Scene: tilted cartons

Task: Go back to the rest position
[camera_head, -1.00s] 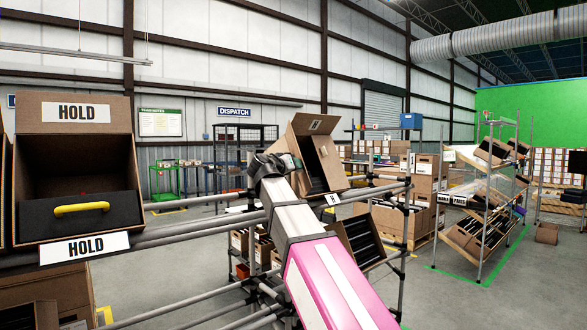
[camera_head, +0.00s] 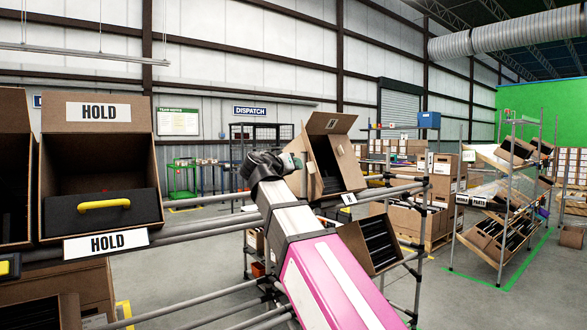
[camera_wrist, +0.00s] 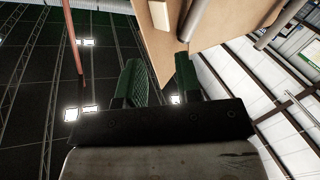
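My arm reaches out from the bottom of the head view. Its end, my gripper, is mostly hidden there behind the wrist, near a tilted open carton (camera_head: 338,150). In the wrist view my gripper (camera_wrist: 158,65) has its two green-padded fingers apart with nothing between them. A brown carton panel (camera_wrist: 232,25) shows beyond the fingers, at upper right; I cannot tell whether they touch it.
A HOLD carton (camera_head: 97,130) with a yellow-handled dark bin (camera_head: 104,209) stands at left on a pipe rack (camera_head: 215,227). A lower carton holds dark items (camera_head: 378,243). A shelving rack (camera_head: 497,215) stands at right. Floor (camera_head: 440,285) is open between.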

